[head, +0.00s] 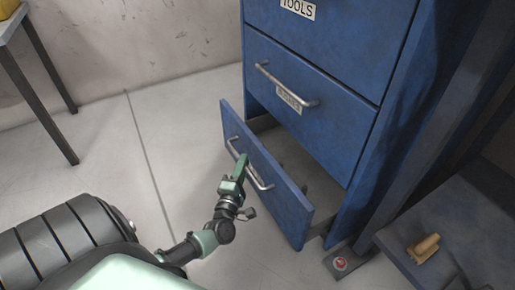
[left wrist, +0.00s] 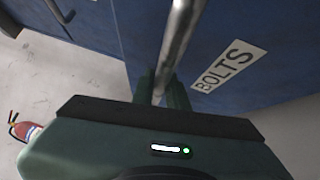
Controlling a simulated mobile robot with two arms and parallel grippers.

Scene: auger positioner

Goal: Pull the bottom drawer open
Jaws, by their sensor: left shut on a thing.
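The bottom drawer (head: 288,205) of the blue cabinet (head: 345,35) stands partly open, its front well out from the cabinet and its grey inside showing. Its metal bar handle (head: 263,184) runs across the front. My left gripper (head: 241,165) is shut on this handle toward its left part. In the left wrist view the handle (left wrist: 179,42) runs between the green fingers (left wrist: 165,92), beside a white BOLTS label (left wrist: 229,67). My right gripper is in neither view.
The middle drawer (head: 320,95) is shut above. A blue surface (head: 450,215) at the lower right holds a tan object (head: 424,248). A grey-legged table (head: 38,85) stands at the upper left. A fire extinguisher (left wrist: 30,131) shows in the left wrist view. Floor left of the drawer is clear.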

